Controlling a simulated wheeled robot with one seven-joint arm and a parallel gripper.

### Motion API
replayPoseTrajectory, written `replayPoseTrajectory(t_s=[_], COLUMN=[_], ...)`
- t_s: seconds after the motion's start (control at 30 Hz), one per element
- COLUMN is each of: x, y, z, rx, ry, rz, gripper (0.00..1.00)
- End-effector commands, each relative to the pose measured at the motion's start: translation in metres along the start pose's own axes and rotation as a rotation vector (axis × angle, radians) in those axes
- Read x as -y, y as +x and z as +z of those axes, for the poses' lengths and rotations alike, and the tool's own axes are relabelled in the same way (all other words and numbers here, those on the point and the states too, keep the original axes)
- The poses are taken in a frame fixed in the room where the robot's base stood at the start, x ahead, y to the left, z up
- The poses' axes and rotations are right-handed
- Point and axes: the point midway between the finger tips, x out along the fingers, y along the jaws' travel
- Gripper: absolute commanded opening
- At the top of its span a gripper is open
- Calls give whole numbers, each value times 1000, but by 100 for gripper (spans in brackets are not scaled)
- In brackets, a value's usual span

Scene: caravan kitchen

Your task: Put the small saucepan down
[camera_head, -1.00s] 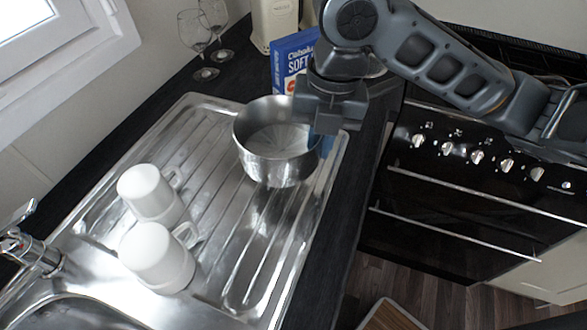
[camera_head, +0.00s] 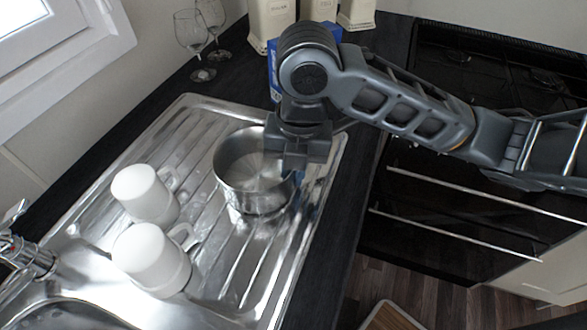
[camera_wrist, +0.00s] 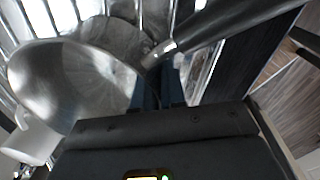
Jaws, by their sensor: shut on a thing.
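The small saucepan (camera_head: 254,188) is a shiny steel pan, upright over the ribbed drainboard (camera_head: 190,128); I cannot tell whether its base touches the metal. My gripper (camera_head: 296,172) is at the pan's right rim, pointing down. In the wrist view the saucepan (camera_wrist: 75,85) fills the left side, and its handle (camera_wrist: 230,22) runs to the upper right. My gripper (camera_wrist: 160,90) is shut on the pan where the handle meets the wall. My arm hides part of the rim and the handle in the head view.
Two white mugs (camera_head: 143,192) (camera_head: 150,258) stand upside down on the drainboard, left of the pan. Wine glasses (camera_head: 195,40) and cream canisters (camera_head: 270,20) stand at the back. A blue box (camera_head: 273,72) is behind my gripper. Dark worktop edges the right side.

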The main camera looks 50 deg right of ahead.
Motion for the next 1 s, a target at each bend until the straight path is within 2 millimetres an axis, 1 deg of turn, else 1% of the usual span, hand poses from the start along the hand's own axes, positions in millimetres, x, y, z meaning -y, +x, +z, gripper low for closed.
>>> replayPoseTrajectory(t_s=[0.17, 0.2, 0.43, 0.77, 0.87, 1.0], x=[0, 0, 0, 0, 0, -1], y=[1, 2, 2, 0, -15, -43], z=[0, 0, 0, 0, 0, 1], rx=[0, 0, 0, 0, 1, 4], ry=[0, 0, 0, -1, -2, -3], rz=[1, -1, 0, 1, 1, 1], gripper=[0, 14, 36, 36, 36, 36])
